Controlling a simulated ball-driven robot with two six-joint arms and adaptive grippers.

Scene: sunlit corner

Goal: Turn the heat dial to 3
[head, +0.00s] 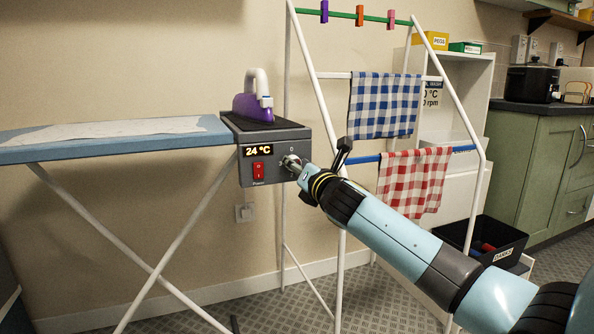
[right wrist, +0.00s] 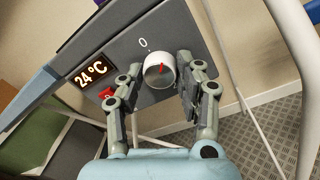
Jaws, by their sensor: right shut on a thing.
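The heat dial (right wrist: 160,70) is a white round knob with a short red pointer, on the front of a dark grey control box (head: 262,133). In the right wrist view a "0" is printed beyond it, up and to the left. The pointer leans up and slightly right there, off the 0; I cannot read a 3. My right gripper (right wrist: 158,84) is shut on the dial, one finger on each side. In the head view the same gripper (head: 292,163) is at the box's right side and hides most of the dial. My left gripper is not in view.
The box has a lit "24 °C" display (head: 258,151) and a red power switch (head: 258,171). A purple iron (head: 252,108) stands on top. An ironing board (head: 110,137) extends left. A white drying rack (head: 309,50) with checked cloths (head: 384,104) stands close behind my right arm.

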